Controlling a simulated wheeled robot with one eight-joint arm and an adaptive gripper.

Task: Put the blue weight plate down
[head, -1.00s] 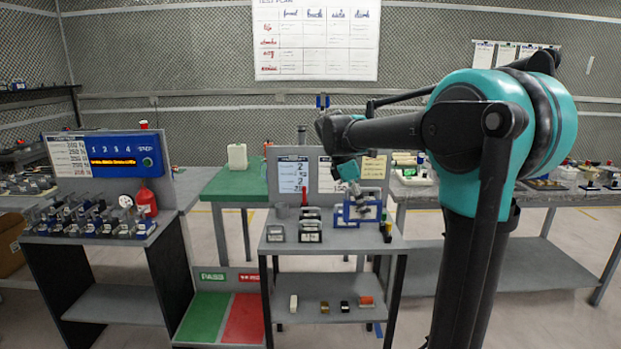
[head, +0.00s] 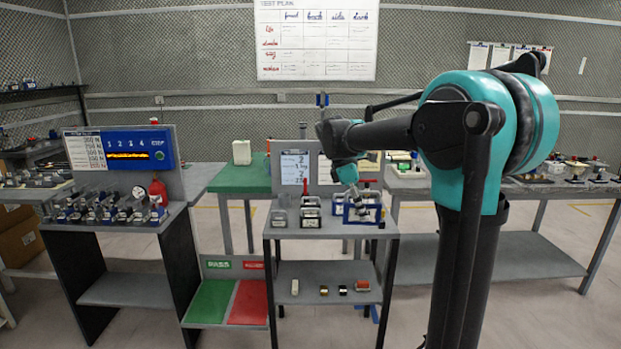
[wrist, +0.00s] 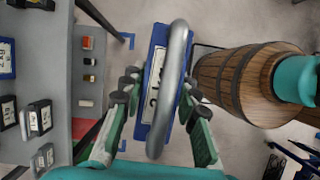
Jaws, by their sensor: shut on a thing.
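The blue weight plate (wrist: 164,82) hangs in my gripper (wrist: 157,98), with a white label and a thick grey handle bar. In the wrist view the gripper's green fingers stand on both sides of it, shut on it, and grey floor shows below. It is clear of the front edge of the grey table (wrist: 48,85), which lies to the left in that view. In the head view my gripper (head: 349,183) hangs at the table's right half, where blue frames overlap, so the held plate is hard to separate there.
Black labelled weights (wrist: 40,118) and another blue-edged weight (wrist: 6,58) stand on the table. Its lower shelf (head: 312,303) holds several small blocks. A green pad (head: 208,302) and a red pad (head: 249,303) lie left of the table. Floor in front is open.

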